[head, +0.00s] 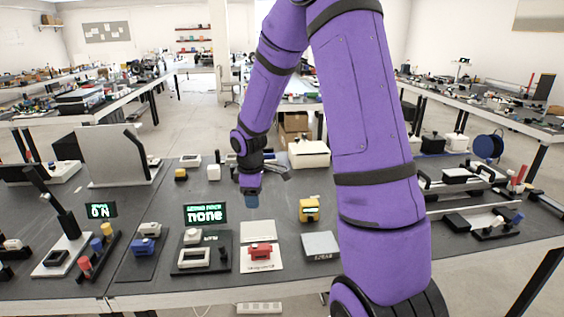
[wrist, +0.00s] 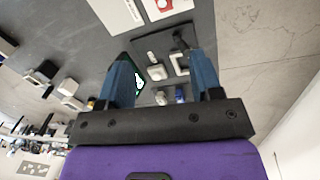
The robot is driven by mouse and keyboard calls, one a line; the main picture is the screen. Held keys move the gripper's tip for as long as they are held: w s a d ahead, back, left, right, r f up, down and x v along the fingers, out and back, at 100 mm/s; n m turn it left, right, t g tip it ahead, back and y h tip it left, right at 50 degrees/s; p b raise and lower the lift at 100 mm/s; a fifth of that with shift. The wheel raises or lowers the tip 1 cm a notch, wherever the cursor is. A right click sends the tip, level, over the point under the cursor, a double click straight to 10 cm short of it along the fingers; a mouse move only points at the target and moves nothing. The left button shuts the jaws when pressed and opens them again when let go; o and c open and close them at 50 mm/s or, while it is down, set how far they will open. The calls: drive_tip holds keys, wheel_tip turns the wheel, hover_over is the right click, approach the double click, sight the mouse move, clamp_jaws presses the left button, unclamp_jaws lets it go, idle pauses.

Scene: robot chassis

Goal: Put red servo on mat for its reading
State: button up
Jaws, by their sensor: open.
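The red servo (head: 260,251) sits on a white card (head: 259,266) near the front of the table. Part of a red thing (wrist: 163,4) shows at the top edge of the wrist view. A dark mat (head: 220,262) with a white frame lies left of the card, behind it a display (head: 205,213) reading "none". No servo shows inside the frame. My gripper (head: 251,200) hangs above the table, behind the red servo and apart from it. In the wrist view its blue fingers (wrist: 162,60) are spread with nothing held between them.
A blue servo (head: 145,230) sits on a dark pad to the left, and a yellow servo (head: 309,210) stands to the right. A grey box (head: 320,246) is right of the card. A second display (head: 101,210) reads "0 N". My arm hides part of the table's right side.

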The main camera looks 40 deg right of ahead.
drive_tip(key=s+a+r+m+t, duration=0.25)
drive_tip(key=s+a+r, duration=0.25)
drive_tip(key=s+r, duration=0.45)
drive_tip(key=s+a+r+m+t, duration=0.1)
drive_tip(key=s+a+r+m, duration=0.45)
drive_tip(key=r, duration=0.75)
drive_tip(key=s+r+m+y, duration=0.1)
drive_tip(key=s+r, duration=0.1)
drive_tip(key=s, duration=0.8)
drive_tip(key=shift+s+a+r+t, duration=0.15)
drive_tip(key=shift+s+a+t, duration=0.2)
drive_tip(key=shift+a+t, duration=0.1)
